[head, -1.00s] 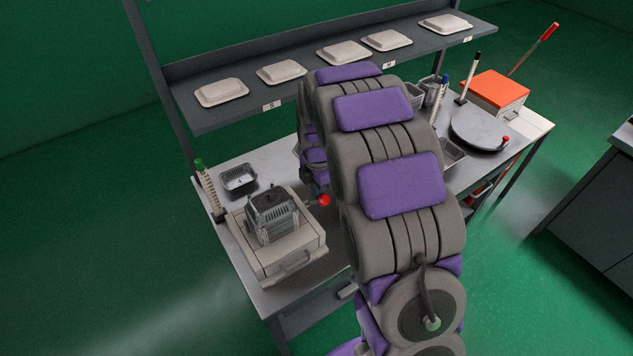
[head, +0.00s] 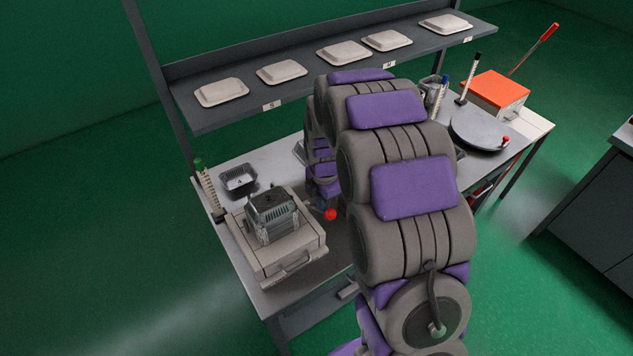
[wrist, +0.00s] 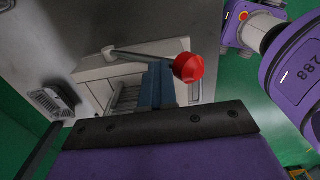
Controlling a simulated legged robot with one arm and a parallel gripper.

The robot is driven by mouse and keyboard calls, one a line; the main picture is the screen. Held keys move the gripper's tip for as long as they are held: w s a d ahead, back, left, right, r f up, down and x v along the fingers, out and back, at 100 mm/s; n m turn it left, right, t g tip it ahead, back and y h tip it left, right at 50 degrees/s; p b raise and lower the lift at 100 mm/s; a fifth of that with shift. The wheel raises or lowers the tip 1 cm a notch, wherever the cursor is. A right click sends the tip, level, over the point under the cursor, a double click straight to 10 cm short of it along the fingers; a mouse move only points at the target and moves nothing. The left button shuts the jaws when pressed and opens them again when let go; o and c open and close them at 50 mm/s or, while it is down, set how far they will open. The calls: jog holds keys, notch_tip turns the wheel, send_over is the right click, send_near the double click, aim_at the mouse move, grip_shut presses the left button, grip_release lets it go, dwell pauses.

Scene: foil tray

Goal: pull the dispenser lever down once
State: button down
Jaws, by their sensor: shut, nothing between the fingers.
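The dispenser is a pale box (head: 285,258) with a grey, dark-topped unit on it, at the left of the bench. Its lever ends in a red ball knob (head: 330,214) at the box's right side. In the wrist view the lever's thin metal rod (wrist: 138,54) runs left from the red knob (wrist: 188,68) across the pale box (wrist: 118,68). My gripper (wrist: 158,72) is shut and empty, its blue fingers close beside the knob and over the rod. I cannot tell whether they touch. In the head view my arm mostly hides the gripper.
A foil tray (head: 238,180) lies behind the dispenser, near a green-capped marker post (head: 205,185). A shelf (head: 215,120) with several pale lids hangs over the bench. An orange-topped box (head: 495,90) with a long red-handled lever and a round plate (head: 478,132) stand at right.

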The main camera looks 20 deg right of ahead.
jog(key=shift+s+f, duration=0.1)
jog(key=shift+s+d+f, duration=0.2)
jog(key=shift+s+f, duration=0.4)
jog(key=shift+f, duration=0.25)
jog(key=shift+w+a+r+p, duration=0.2)
jog(key=shift+w+r+p, duration=0.1)
jog(key=shift+w+r, duration=0.3)
jog(key=w+a+r+p, duration=0.3)
jog(key=w+r+p, duration=0.1)
jog(key=w, duration=0.5)
jog(key=shift+w+r, duration=0.2)
jog(key=shift+r, duration=0.65)
notch_tip(320, 180, up, 9)
jog(key=p, duration=0.3)
jog(key=shift+p, duration=0.4)
